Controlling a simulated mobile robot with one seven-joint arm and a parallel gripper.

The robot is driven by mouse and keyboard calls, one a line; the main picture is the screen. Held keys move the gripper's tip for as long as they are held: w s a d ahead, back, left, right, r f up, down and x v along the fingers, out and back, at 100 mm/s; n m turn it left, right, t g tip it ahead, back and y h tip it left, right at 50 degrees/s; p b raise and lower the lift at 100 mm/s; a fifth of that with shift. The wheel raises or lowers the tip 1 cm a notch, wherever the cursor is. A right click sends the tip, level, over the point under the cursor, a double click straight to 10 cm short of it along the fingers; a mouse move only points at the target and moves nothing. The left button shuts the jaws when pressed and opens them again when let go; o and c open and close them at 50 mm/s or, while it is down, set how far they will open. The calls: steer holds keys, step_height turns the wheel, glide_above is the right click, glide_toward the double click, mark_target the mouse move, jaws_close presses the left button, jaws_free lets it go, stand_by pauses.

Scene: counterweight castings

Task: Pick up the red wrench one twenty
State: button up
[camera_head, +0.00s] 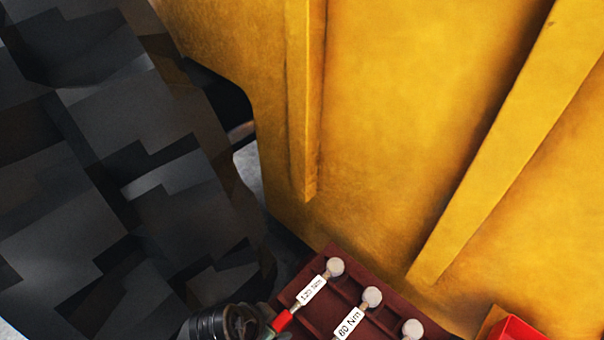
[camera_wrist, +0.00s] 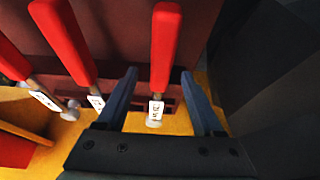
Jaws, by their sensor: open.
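The red wrench one twenty (camera_head: 311,288) lies in a dark red rack (camera_head: 386,295), with a white label reading 120 Nm and a round grey head. Its red handle is partly hidden by my arm in the head view. In the wrist view the wrench (camera_wrist: 165,45) stands between the two fingers of my gripper (camera_wrist: 159,73). The fingers are open, one on each side, with gaps to the wrench. The small label in that view is hard to read. My fingers are not clearly visible in the head view.
A wrench labelled 80 Nm (camera_head: 349,322) lies beside it, and a third wrench (camera_head: 413,329) is further right. A red box (camera_head: 516,329) is at the lower right. A large yellow ribbed body (camera_head: 400,120) rises behind the rack. A dark blocky mass (camera_head: 90,180) fills the left.

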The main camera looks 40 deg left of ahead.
steer(key=shift+x, duration=1.4)
steer(key=shift+c, duration=0.3)
jaws_close()
steer(key=shift+a+r, duration=0.1)
steer(key=shift+r, duration=0.1)
